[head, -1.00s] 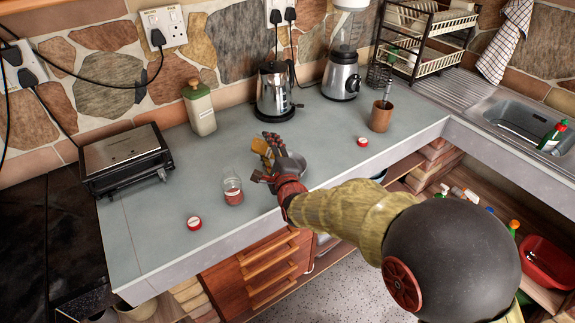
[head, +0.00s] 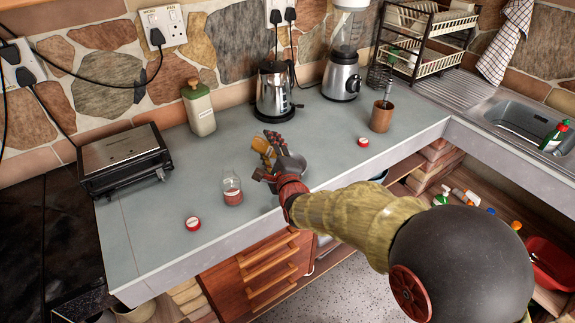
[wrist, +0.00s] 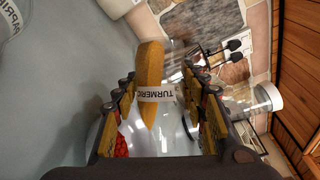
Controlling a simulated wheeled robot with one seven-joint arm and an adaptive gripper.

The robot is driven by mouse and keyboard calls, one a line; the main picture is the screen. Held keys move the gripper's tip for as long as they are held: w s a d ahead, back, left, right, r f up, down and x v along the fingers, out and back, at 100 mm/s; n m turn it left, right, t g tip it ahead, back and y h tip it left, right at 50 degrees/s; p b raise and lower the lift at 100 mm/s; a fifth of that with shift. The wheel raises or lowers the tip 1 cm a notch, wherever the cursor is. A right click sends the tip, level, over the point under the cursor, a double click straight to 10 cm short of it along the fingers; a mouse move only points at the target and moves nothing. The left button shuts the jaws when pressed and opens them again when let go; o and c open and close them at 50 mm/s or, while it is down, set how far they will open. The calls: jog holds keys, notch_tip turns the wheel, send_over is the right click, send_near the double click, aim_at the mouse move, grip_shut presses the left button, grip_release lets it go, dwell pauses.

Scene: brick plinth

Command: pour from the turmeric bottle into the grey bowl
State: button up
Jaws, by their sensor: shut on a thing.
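The turmeric bottle (wrist: 152,92) is clear, with orange-yellow powder and a white label, and lies between my gripper's fingers in the wrist view. My gripper (wrist: 160,112) is shut on it. In the head view my gripper (head: 268,163) is over the counter, with the yellow of the turmeric bottle (head: 261,146) showing beside its fingers. The powder lies slanted in the bottle; its exact tilt is hard to tell. The grey bowl (head: 296,165) is on the counter just right of the fingers, partly hidden by my gripper. The bottle's mouth and the bowl's contents are not clear.
A paprika jar (head: 233,192) stands close left of my gripper. Red-and-white lids lie on the counter at front left (head: 193,223) and right (head: 363,141). A kettle (head: 273,92), blender (head: 342,75) and brown cup (head: 382,116) stand behind. The front left counter is mostly free.

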jog(key=shift+d+r+m+t+b, duration=0.5)
jog(key=shift+m+b, duration=0.4)
jog(key=shift+b, duration=0.6)
dwell(1.8)
jog(key=a+n+p, duration=0.1)
jog(key=p, duration=0.2)
jog(key=shift+n+g, duration=0.3)
jog(key=shift+g, duration=0.1)
jog(key=n+p, duration=0.1)
jog(key=p, duration=0.2)
jog(key=shift+a+f+g, duration=0.25)
jog(key=shift+f+g, duration=0.05)
jog(key=shift+f, duration=0.55)
jog(key=shift+a+r+n+h+p, duration=0.1)
jog(key=shift+r+n+h+p, duration=0.3)
jog(key=shift+p, duration=0.7)
jog(key=shift+a+n+g+p, duration=0.1)
jog(key=shift+n+g+p, duration=0.2)
jog(key=shift+p, duration=0.55)
jog(key=n+p, duration=0.1)
jog(key=p, duration=0.6)
jog(key=shift+w+a+r+n+g+h, duration=0.1)
jog(key=shift+a+r+n+g+h, duration=0.15)
jog(key=shift+n+g+h, duration=0.15)
jog(key=p, duration=0.3)
jog(key=shift+r+n+h, duration=0.15)
jog(key=shift+n+h, duration=0.15)
jog(key=shift+n, duration=0.1)
